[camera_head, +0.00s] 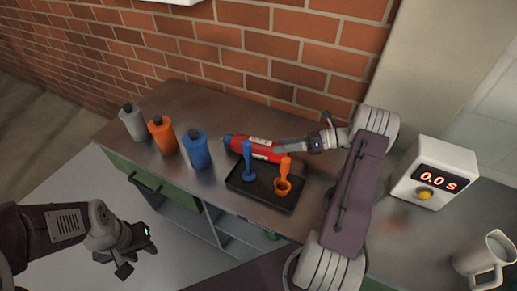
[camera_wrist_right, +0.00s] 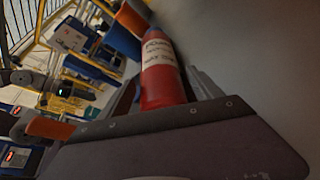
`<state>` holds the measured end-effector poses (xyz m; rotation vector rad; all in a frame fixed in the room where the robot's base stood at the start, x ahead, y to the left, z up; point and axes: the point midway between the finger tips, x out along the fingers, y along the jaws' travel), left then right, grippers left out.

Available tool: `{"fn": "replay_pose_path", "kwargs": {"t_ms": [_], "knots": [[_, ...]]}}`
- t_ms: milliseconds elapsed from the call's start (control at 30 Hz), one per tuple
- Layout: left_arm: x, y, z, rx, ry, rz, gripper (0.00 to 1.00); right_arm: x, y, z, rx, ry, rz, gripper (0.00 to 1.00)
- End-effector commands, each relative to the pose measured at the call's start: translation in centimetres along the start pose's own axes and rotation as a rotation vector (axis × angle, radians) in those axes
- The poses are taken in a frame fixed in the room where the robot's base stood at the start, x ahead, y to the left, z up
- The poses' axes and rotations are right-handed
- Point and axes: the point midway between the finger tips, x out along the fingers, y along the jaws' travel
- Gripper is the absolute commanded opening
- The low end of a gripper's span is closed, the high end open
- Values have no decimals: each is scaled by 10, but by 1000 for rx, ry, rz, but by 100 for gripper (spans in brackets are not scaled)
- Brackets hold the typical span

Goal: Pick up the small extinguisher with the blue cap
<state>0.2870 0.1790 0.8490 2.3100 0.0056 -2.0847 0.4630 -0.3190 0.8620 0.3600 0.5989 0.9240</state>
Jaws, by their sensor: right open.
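The small red extinguisher (camera_head: 264,151) with a white label lies on its side on the metal counter, behind the black tray. Its blue cap (camera_head: 228,141) points left. My right gripper (camera_head: 279,148) reaches in from the right, open, with its fingers at the extinguisher's body. In the right wrist view the red body (camera_wrist_right: 161,85) shows beyond the gripper, between its fingers as far as I can see; contact cannot be told. My left gripper (camera_head: 134,253) is open and empty, off the counter's front at lower left.
Grey (camera_head: 132,122), orange (camera_head: 162,135) and blue (camera_head: 196,149) bottles stand left. The black tray (camera_head: 250,194) holds a blue tool (camera_head: 248,165) and an orange tool (camera_head: 284,175). A timer box (camera_head: 433,172) reading 0.0 s and a mug (camera_head: 484,260) stand right. A brick wall is behind.

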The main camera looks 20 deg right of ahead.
Motion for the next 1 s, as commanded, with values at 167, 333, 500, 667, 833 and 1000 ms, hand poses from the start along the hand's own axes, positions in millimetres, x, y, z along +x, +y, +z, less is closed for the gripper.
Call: {"fn": "replay_pose_path", "kwargs": {"t_ms": [167,333,500,667,833,1000], "knots": [[2,0,0,0,0,0,36,34,2,-1,1,1,4,74],[2,0,0,0,0,0,36,48,2,-1,1,0,1,74],[2,0,0,0,0,0,36,47,1,-1,1,0,1,74],[2,0,0,0,0,0,36,47,1,-1,1,0,1,30],[2,0,0,0,0,0,36,47,2,1,-1,-3,2,0],[2,0,0,0,0,0,36,47,2,1,-1,-3,2,0]]}}
